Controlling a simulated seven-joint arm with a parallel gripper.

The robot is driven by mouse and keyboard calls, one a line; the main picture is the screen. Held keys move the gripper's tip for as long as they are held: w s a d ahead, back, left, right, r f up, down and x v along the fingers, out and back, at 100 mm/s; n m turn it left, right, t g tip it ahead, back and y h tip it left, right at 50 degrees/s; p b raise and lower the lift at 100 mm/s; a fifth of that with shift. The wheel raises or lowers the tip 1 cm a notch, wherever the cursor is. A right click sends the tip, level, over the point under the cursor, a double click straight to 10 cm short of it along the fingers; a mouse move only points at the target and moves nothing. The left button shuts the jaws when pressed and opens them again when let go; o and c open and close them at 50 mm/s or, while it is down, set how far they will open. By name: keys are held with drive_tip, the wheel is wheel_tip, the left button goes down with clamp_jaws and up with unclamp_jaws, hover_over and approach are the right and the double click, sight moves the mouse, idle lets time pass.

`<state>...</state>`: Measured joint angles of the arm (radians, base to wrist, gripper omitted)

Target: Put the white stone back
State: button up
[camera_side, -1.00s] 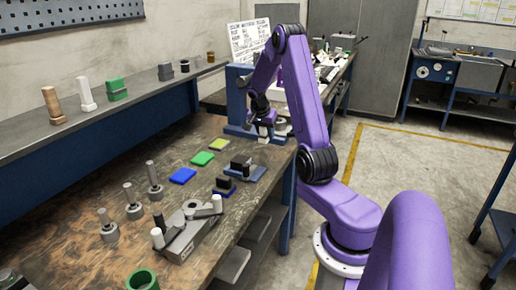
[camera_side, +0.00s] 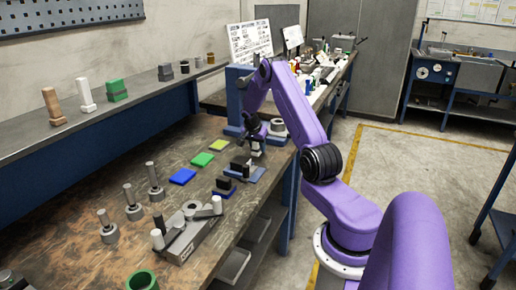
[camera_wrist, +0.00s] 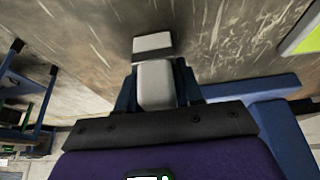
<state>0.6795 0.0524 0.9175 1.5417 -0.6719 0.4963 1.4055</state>
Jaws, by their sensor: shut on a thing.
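My gripper (camera_side: 257,146) is shut on a small white stone (camera_side: 256,154), low over the workbench near the blue holder (camera_side: 262,174). In the wrist view, the pale stone (camera_wrist: 156,86) sits between both fingers of my gripper (camera_wrist: 154,88). A light grey end piece (camera_wrist: 153,42) shows beyond it, past a dark band. I cannot tell whether that piece is part of the stone. I also cannot tell whether the stone touches anything below. A black block (camera_side: 240,163) stands at the holder's left end.
Blue (camera_side: 183,176), green (camera_side: 202,159) and yellow-green (camera_side: 218,145) pads lie left of my gripper. A grey fixture (camera_side: 190,232) and several upright grey pins stand nearer. A blue frame (camera_side: 236,100) stands behind. Another white piece (camera_side: 86,97) stands on the shelf (camera_side: 40,135).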

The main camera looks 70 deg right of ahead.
drive_tip(key=shift+f, duration=0.3)
drive_tip(key=o, duration=1)
drive_tip(key=shift+f, duration=0.15)
